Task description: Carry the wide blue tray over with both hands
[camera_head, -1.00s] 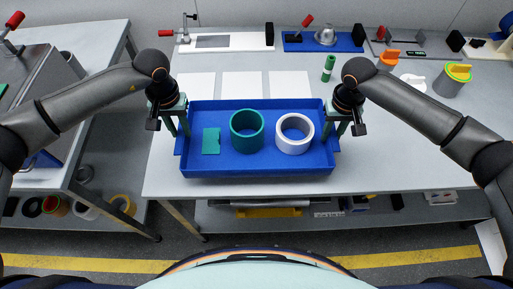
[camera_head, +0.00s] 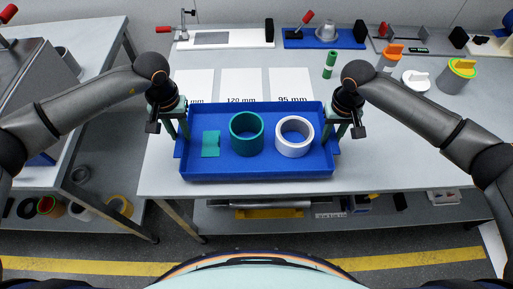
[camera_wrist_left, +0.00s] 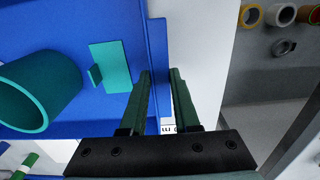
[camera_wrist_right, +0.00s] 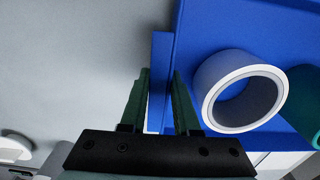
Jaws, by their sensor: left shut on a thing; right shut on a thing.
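The wide blue tray (camera_head: 258,174) is at the front of the grey table in the head view. It holds a flat teal piece (camera_head: 211,144), a teal ring (camera_head: 246,134) and a white ring (camera_head: 294,137). My left gripper (camera_head: 178,137) is shut on the tray's left side; the left wrist view shows its fingers (camera_wrist_left: 163,95) astride the edge. My right gripper (camera_head: 334,132) is shut on the right side; the right wrist view shows its fingers (camera_wrist_right: 160,95) astride the blue edge. I cannot tell whether the tray is clear of the table.
White sheets (camera_head: 240,84) marked with sizes lie behind the tray, including 120 mm and 95 mm. A green cylinder (camera_head: 330,65), an orange-topped part (camera_head: 391,56) and a grey cup (camera_head: 457,75) stand at the back right. The right side of the table (camera_head: 400,150) is clear.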

